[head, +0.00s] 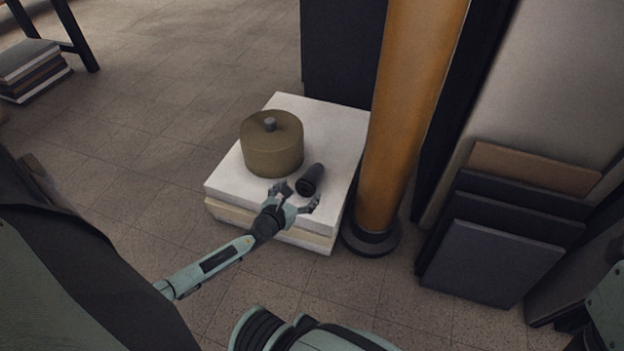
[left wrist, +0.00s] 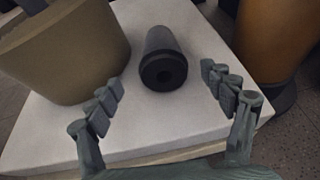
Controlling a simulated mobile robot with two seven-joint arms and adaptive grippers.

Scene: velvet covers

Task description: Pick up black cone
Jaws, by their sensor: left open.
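The black cone (head: 311,179) lies on its side on a low white block (head: 340,137), close to its front edge. In the left wrist view the cone (left wrist: 162,60) shows its round end with a dark hole, facing the camera. My left gripper (head: 297,194) is open at the front edge of the block, just in front of the cone. In the left wrist view the two fingers (left wrist: 165,95) stand apart on either side of the cone's near end, and nothing is between their tips. My right gripper does not show.
An olive round drum with a small knob (head: 272,148) stands on the block, left of the cone. An orange column (head: 409,110) rises right of the block. Dark panels (head: 492,262) lean at the right. The floor left of the block is clear.

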